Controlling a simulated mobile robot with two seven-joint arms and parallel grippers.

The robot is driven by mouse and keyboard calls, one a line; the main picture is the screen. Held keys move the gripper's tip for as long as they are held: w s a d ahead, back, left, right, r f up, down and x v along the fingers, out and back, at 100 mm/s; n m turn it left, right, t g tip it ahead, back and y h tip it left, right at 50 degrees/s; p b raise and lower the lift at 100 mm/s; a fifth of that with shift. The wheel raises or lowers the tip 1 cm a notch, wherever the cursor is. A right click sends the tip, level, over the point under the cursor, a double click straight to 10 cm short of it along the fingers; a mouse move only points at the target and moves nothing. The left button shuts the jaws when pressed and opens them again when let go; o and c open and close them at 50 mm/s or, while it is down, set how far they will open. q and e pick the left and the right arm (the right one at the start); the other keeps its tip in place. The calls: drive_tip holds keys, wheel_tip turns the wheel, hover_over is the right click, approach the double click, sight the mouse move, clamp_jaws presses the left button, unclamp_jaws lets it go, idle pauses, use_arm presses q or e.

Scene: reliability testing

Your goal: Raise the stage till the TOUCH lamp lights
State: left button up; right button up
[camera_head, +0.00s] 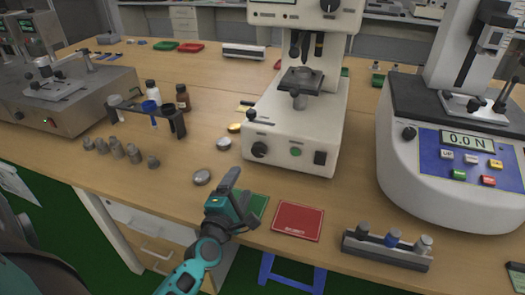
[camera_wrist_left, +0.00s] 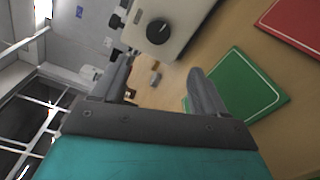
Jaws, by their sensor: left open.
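The white tester (camera_head: 300,130) stands at the middle back. I cannot make out a TOUCH label or a lit lamp. My left gripper (camera_head: 240,195) is open and empty above the table's front, short of the base. In the left wrist view the black knob (camera_wrist_left: 159,31) shows beyond the open fingers (camera_wrist_left: 160,78). My right gripper is not in view.
A green mat (camera_head: 258,204) and red mat (camera_head: 297,221) lie near the front edge. Small metal discs (camera_head: 202,177) lie left of the tester. A bottle rack (camera_head: 150,118) stands farther left. A force tester (camera_head: 450,150) and a weight rack (camera_head: 387,251) are at right.

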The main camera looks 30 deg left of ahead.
sight(258, 152)
use_arm(q)
drive_tip(key=n, duration=0.1)
drive_tip(key=n+b, duration=0.1)
drive_tip(key=shift+w+d+f+n, duration=0.1)
drive_tip(key=shift+f+n, duration=0.15)
drive_tip(key=shift+n, duration=0.15)
drive_tip(key=shift+r+n, duration=0.2)
drive_tip(key=shift+n, duration=0.6)
drive_tip(key=shift+w+r+n+h, duration=0.1)
drive_tip(key=shift+r+n+h, duration=0.1)
drive_tip(key=shift+n+h, duration=0.15)
drive_tip(key=shift+w+r, duration=0.15)
drive_tip(key=shift+w, duration=0.15)
drive_tip(key=x, duration=1.2)
drive_tip(key=shift+r, duration=0.15)
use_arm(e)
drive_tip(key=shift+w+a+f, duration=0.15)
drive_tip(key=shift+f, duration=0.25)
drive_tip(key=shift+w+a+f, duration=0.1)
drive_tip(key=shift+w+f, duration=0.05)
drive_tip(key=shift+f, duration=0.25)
use_arm(q)
drive_tip(key=shift+c, duration=0.2)
drive_tip(key=c, duration=1)
drive_tip(key=shift+c, duration=0.2)
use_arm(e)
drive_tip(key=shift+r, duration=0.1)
